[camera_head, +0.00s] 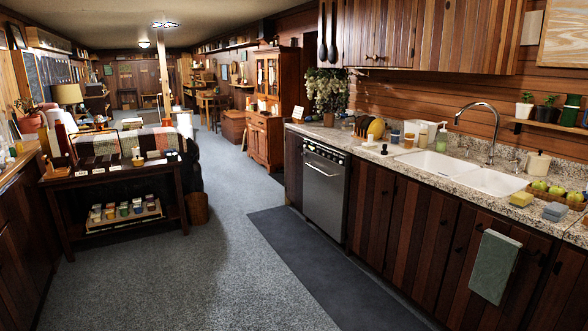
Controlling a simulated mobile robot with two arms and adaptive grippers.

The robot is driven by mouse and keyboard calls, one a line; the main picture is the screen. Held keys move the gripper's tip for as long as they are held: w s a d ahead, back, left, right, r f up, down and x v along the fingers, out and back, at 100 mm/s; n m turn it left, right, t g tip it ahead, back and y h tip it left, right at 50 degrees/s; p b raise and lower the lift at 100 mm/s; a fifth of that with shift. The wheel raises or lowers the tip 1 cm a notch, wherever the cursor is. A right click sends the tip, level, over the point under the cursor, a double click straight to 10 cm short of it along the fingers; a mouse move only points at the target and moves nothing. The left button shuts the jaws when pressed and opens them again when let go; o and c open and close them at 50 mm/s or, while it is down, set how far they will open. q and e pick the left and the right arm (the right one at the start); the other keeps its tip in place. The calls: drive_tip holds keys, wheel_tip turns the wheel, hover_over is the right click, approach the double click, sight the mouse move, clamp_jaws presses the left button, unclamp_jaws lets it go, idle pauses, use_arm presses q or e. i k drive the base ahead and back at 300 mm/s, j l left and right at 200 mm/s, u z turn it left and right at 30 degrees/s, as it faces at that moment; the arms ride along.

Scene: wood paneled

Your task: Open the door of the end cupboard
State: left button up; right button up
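A run of dark wood-plank base cupboards stands along the right side under a speckled stone counter (385,151). At its far end is a narrow dark panel (294,168), left of the dishwasher. At its near end, a cupboard door (562,295) is cut off by the right picture edge. Between them are a cupboard door right of the dishwasher (370,205), a door under the sink (418,235) and a door with a green towel (494,267). All these doors look shut. I cannot tell which is the end cupboard. Neither of my grippers is in view.
A steel-fronted dishwasher (325,185) is built into the run. A dark mat (325,265) lies before the cupboards. A dark table (112,183) with goods stands at left. Grey carpet (190,280) between is clear. Wall cupboards (440,35) hang above the counter.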

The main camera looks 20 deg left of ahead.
sight(294, 148)
drive_tip(key=i+j+u, duration=0.3)
drive_tip(key=i+j, duration=0.15)
drive_tip(key=i+j+u, duration=0.3)
drive_tip(key=i, duration=0.25)
drive_tip(key=i+j+u, duration=0.15)
drive_tip(key=i+u, duration=0.15)
drive_tip(key=i, duration=0.25)
drive_tip(key=i+u, duration=0.3)
drive_tip(key=i, duration=3.6)
drive_tip(key=i+j+z, duration=0.1)
drive_tip(key=i+z, duration=0.25)
drive_tip(key=i, duration=0.15)
drive_tip(key=i+j+z, duration=0.25)
drive_tip(key=i+z, duration=0.15)
drive_tip(key=i+j+z, duration=0.35)
drive_tip(key=i, duration=0.2)
